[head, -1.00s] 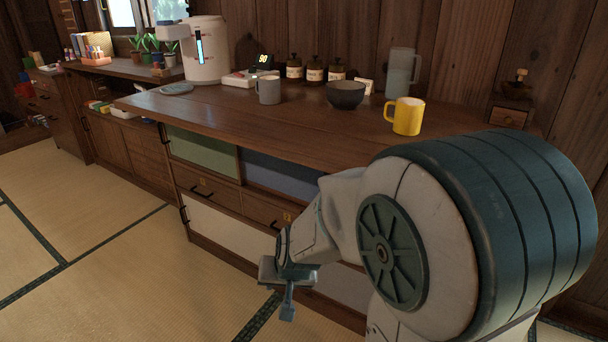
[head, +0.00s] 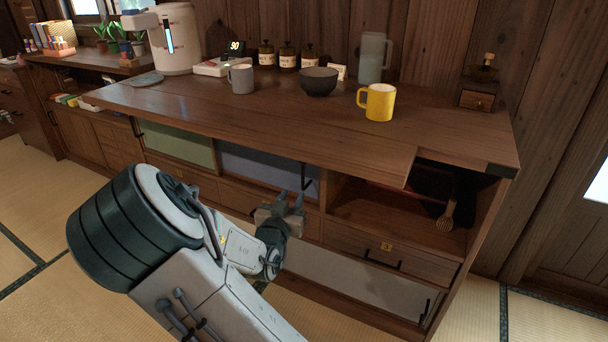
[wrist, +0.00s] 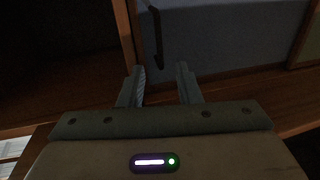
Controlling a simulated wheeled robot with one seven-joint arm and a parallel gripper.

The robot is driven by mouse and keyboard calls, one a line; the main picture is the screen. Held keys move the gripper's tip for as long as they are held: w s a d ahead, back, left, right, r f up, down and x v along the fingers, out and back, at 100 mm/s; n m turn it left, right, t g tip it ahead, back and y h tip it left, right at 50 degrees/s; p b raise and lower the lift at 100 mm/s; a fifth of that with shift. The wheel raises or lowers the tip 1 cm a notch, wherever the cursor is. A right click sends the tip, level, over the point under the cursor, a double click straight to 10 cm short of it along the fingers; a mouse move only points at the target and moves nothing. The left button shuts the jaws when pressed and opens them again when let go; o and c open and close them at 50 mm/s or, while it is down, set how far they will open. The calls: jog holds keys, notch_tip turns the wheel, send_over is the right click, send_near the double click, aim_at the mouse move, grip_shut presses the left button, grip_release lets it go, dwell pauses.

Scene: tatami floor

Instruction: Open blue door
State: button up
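The blue door (head: 255,168) is a panel under the counter, right of the green panel, and fills much of the upper wrist view (wrist: 225,40). Its dark handle (head: 307,178) is a slim vertical bar near the door's right edge; it hangs just beyond my fingertips in the wrist view (wrist: 157,38). My gripper (head: 291,194) is in front of the blue door, low and a little left of the handle in the head view. Its two fingers stand apart with nothing between them in the wrist view (wrist: 160,72). I see no contact with the handle.
An open compartment (head: 395,212) with a whisk (head: 446,217) lies right of the blue door. Drawers (head: 385,257) run below. The countertop (head: 250,110) juts above, bearing a yellow mug (head: 377,102), a grey mug (head: 241,79) and a dark bowl (head: 318,81).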

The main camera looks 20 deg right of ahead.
aim_at(303, 178)
jog(key=b+x, duration=0.3)
jog(key=x, duration=0.8)
jog(key=shift+d+f+b, duration=0.1)
jog(key=shift+f+b, duration=0.05)
jog(key=shift+b, duration=0.15)
jog(key=shift+w+d, duration=0.4)
jog(key=shift+w, duration=0.05)
grip_shut()
